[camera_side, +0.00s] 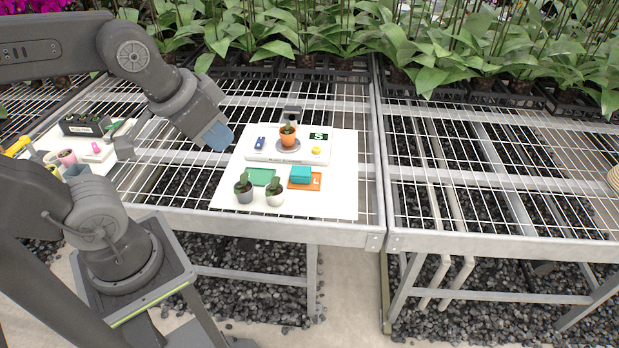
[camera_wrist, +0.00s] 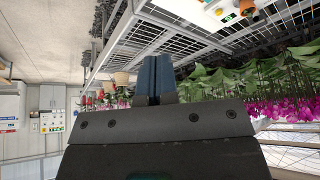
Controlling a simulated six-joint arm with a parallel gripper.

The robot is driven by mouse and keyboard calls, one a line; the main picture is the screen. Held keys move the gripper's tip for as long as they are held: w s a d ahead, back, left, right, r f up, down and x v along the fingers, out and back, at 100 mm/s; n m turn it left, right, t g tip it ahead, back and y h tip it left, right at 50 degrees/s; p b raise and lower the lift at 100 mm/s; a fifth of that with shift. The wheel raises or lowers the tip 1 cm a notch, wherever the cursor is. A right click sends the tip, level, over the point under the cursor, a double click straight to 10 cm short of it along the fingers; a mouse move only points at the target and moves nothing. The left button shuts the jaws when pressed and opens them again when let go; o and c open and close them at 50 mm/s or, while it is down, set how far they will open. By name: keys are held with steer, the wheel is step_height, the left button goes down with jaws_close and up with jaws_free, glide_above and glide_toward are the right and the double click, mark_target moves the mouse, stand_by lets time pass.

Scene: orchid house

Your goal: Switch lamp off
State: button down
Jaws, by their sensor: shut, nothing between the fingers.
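A low white unit (camera_side: 262,155) stands on a white sheet (camera_side: 340,204) on the mesh bench in the side view. It carries a blue switch-like piece (camera_side: 260,143), a yellow button (camera_side: 316,151) and a potted plant in an orange pot (camera_side: 288,139) on a grey disc. A small grey fixture (camera_side: 292,111) stands behind it; I cannot tell whether this is the lamp or whether anything is lit. My gripper (camera_side: 218,138), with blue fingers, is shut and empty, in the air left of the unit. The shut fingers (camera_wrist: 153,78) also show in the wrist view.
Two small potted cacti (camera_side: 244,193) (camera_side: 275,195), a green mat (camera_side: 261,177) and a teal block (camera_side: 301,174) on an orange mat (camera_side: 305,186) lie in front of the unit. Leafy plants (camera_side: 450,50) line the back. The right bench is largely clear.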

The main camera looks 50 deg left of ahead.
stand_by(0.3)
steer(key=w+a+r+n, duration=0.1)
steer(key=w+a+n, duration=0.1)
steer(key=w+a, duration=0.45)
steer(key=n+g+y, duration=0.2)
steer(key=n+g, duration=0.1)
steer(key=n, duration=0.4)
glide_above(261, 139)
steer(key=s+d, duration=0.2)
step_height(261, 139, down, 18)
steer(key=r, duration=0.1)
steer(key=shift+f, duration=0.25)
steer(key=shift+f, duration=0.1)
steer(key=x, duration=0.9)
steer(key=s+x, duration=0.1)
steer(key=x, duration=0.3)
steer(key=shift+f, duration=0.45)
